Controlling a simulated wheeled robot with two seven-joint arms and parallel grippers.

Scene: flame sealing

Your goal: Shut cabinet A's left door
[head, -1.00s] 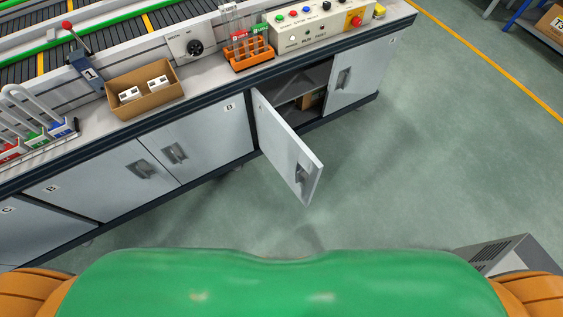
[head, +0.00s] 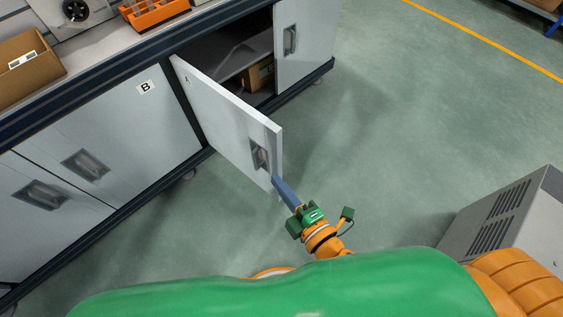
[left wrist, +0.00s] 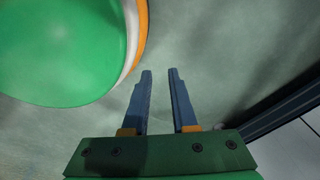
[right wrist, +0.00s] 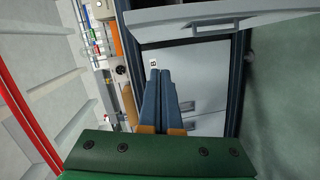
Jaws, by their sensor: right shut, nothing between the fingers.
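Cabinet A's left door (head: 225,115) stands wide open in the head view, swung out from the cabinet front with its handle (head: 260,155) near the free edge. My right gripper (head: 275,179) is shut and empty, its fingertips at the lower free corner of the door. I cannot tell whether they touch it. In the right wrist view the right fingers (right wrist: 160,72) lie together, pointing toward the cabinet fronts. My left gripper (left wrist: 160,73) is open and empty above the floor in the left wrist view; it does not show in the head view.
The cabinet interior (head: 225,60) is exposed, with a cardboard box (head: 258,75) inside. The cabinet's right door (head: 305,40) is shut. Cabinet B's doors (head: 130,130) are shut at left. A grey vented unit (head: 510,215) stands at right. Floor between is clear.

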